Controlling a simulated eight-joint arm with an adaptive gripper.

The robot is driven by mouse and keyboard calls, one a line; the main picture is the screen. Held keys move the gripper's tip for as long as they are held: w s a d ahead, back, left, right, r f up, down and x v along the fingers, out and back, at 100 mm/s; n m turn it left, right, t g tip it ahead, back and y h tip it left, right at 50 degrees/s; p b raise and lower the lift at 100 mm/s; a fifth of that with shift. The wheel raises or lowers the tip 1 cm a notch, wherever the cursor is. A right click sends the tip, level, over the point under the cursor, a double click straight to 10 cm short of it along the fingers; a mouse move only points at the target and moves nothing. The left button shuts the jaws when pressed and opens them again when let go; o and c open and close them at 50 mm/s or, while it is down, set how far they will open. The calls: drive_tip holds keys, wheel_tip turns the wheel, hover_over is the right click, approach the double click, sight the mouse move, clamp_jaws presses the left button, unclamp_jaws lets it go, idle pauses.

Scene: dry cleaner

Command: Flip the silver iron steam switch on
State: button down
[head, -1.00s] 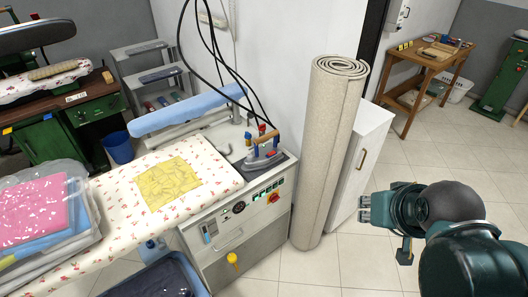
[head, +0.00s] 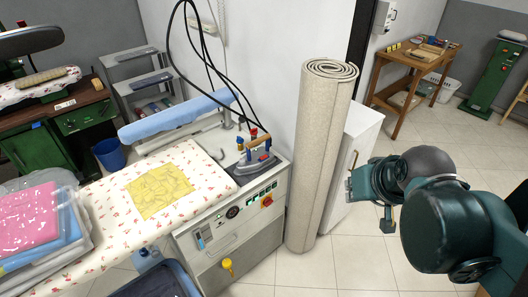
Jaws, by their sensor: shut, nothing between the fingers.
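A silver iron (head: 257,163) with a brown handle rests on the back right corner of the ironing station, its hoses and cords rising behind it. The station's front control panel (head: 251,203) has a round gauge, a row of small green-lit switches and a red-and-yellow knob (head: 267,201). The switch labels are too small to read. My gripper (head: 350,186) is at the right of the head view, shut and empty. It is to the right of the panel and apart from it, with the rolled carpet between them in the picture.
An upright rolled beige carpet (head: 318,160) stands against the station's right side, before a white cabinet (head: 359,150). A yellow cloth (head: 160,190) lies on the floral ironing board (head: 205,165). Bagged folded laundry (head: 45,225) is at left. The floor at front right is clear.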

drive_tip(key=w+a+f+n+y, duration=0.2)
drive_tip(key=w+a, duration=0.3)
drive_tip(key=w, duration=0.6)
drive_tip(key=w+a+f+n+y, duration=0.1)
drive_tip(key=w+a+n, duration=0.1)
drive_tip(key=w+a, duration=0.6)
drive_tip(key=n+g+y, duration=0.1)
drive_tip(key=n+y, duration=0.2)
approach(264, 158)
wheel_tip(264, 158, up, 6)
drive_tip(key=shift+w+d+f, duration=0.1)
drive_tip(key=shift+w+f, duration=0.1)
drive_tip(key=shift+f, duration=0.6)
drive_tip(key=shift+f, duration=0.1)
drive_tip(key=shift+b+x, duration=0.6)
drive_tip(key=shift+x, duration=4.3)
drive_tip(key=shift+s, duration=0.1)
drive_tip(key=shift+a, duration=0.2)
